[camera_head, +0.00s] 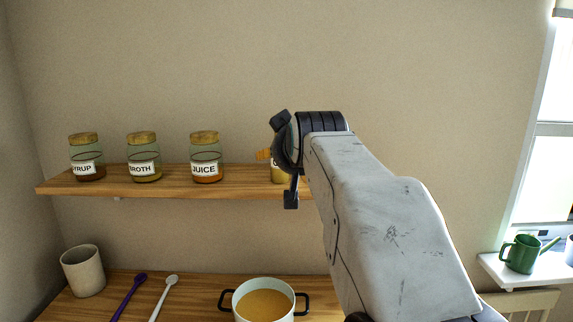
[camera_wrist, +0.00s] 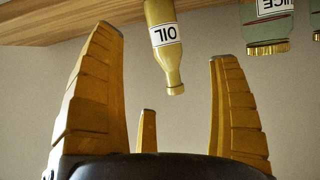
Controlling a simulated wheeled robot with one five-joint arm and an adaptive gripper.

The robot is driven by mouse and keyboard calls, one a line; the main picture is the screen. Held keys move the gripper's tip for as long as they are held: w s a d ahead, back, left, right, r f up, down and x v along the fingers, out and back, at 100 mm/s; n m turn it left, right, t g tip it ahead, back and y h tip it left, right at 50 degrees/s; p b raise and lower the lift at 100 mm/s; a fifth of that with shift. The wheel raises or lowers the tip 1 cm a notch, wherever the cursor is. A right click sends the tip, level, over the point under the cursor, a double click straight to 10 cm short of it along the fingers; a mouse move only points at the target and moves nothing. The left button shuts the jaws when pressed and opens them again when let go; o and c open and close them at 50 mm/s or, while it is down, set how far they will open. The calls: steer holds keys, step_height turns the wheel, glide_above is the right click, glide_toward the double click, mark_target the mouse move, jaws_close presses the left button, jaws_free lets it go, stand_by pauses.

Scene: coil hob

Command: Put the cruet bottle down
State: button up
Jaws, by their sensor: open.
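The cruet bottle (camera_wrist: 163,47), pale yellow with a white OIL label, shows in the wrist view, which is upside down. Its base is at the shelf and its neck points away from the shelf, so it stands upright. In the head view only a sliver of it (camera_head: 277,174) shows on the shelf behind my arm. My gripper (camera_wrist: 167,62) is open, its yellow fingers spread to both sides of the bottle in the picture, with clear gaps and no visible contact. In the head view the gripper is mostly hidden by my wrist; one orange fingertip (camera_head: 263,154) shows.
Jars labelled syrup (camera_head: 87,157), broth (camera_head: 144,157) and juice (camera_head: 206,157) stand left on the wooden shelf (camera_head: 240,181). Below are a beige cup (camera_head: 83,270), a purple spoon (camera_head: 128,296), a white spoon (camera_head: 163,297) and a pot (camera_head: 264,302). Free shelf lies between juice and bottle.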

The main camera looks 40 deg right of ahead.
steer(key=s+a+f+n+g+y, duration=0.3)
steer(key=s+a+f+y, duration=0.35)
steer(key=a+f, duration=0.85)
steer(key=s+a+f+n+g, duration=0.1)
steer(key=s+a+f+g, duration=0.1)
steer(key=s+f, duration=0.5)
steer(key=s+a+f+n+g, duration=0.1)
steer(key=s+a+f+g, duration=0.1)
steer(key=s+a+f, duration=0.2)
steer(key=s+f, duration=0.3)
steer(key=s, duration=0.1)
steer(key=shift+s+a+g, duration=0.3)
steer(key=shift+a, duration=0.05)
steer(key=shift+d, duration=0.1)
